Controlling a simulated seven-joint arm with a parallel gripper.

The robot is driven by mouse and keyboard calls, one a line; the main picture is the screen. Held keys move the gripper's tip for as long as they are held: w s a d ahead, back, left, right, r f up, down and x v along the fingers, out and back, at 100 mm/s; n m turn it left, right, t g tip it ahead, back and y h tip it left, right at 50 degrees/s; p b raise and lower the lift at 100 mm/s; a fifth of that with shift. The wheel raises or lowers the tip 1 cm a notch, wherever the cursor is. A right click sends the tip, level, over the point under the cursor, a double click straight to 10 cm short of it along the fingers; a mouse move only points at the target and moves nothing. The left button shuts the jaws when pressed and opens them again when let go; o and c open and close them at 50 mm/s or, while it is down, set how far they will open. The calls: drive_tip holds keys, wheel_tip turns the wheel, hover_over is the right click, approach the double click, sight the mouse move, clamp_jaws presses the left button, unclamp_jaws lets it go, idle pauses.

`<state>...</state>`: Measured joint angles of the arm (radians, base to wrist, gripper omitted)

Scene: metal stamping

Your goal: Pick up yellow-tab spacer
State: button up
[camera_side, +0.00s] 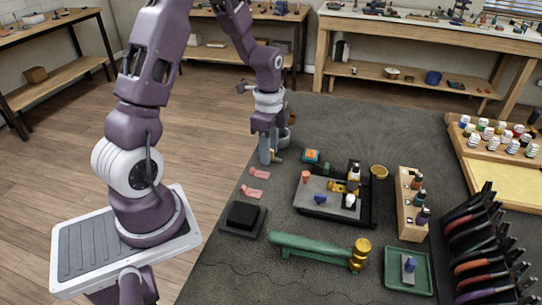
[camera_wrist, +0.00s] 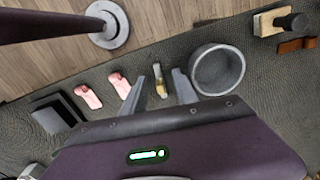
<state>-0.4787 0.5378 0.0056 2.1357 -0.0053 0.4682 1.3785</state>
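The likely yellow-tab spacer is a small narrow piece (camera_wrist: 161,87) with a tan-yellow part and a greyish end. It lies on the dark mat between my fingers in the wrist view; a yellowish bit also shows beside the fingertips in the side view. My gripper (camera_wrist: 158,78) is open, with one grey finger on each side of the piece and visible gaps. In the side view my gripper (camera_side: 267,157) points down, low over the mat's far left edge. I cannot tell whether the fingertips touch the mat.
A grey round bowl (camera_wrist: 219,92) stands close right of my fingers. Two pink pieces (camera_wrist: 120,85) (camera_wrist: 88,97) and a black block (camera_side: 243,215) lie to the left. A dark tray (camera_side: 312,207), a green bar (camera_side: 310,246) and a wooden rack (camera_side: 408,228) occupy the mat further off.

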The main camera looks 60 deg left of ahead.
clamp_jaws()
idle(1.4)
